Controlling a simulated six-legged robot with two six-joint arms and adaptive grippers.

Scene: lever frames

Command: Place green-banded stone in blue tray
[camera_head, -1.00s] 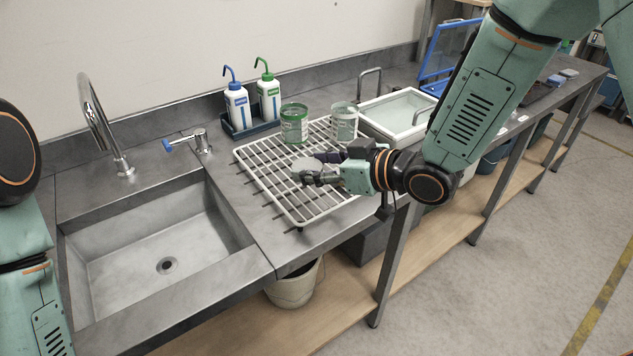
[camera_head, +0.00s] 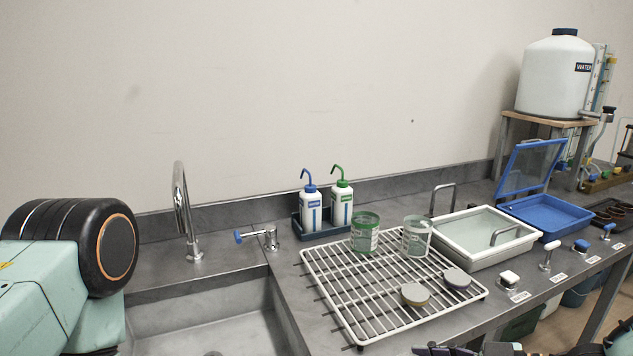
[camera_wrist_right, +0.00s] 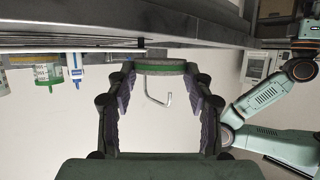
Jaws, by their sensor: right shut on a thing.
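The green-banded stone (camera_wrist_right: 160,67) is a grey disc with a green band, seen edge-on in the right wrist view. My right gripper (camera_wrist_right: 160,80) is shut on it, with a finger on each side. In the head view only a little of this gripper (camera_head: 445,350) shows at the bottom edge, and the stone cannot be made out there. The blue tray (camera_head: 575,222) stands at the right of the bench, its clear blue-framed lid (camera_head: 527,168) raised. My left gripper is out of view; only part of that arm shows.
A white wire rack (camera_head: 360,318) holds a yellow-banded stone (camera_head: 415,294), another grey stone (camera_head: 457,279) and two jars (camera_head: 365,235). A white-rimmed water tray (camera_head: 465,256) lies between rack and blue tray. Several small taps (camera_head: 548,255) line the front edge.

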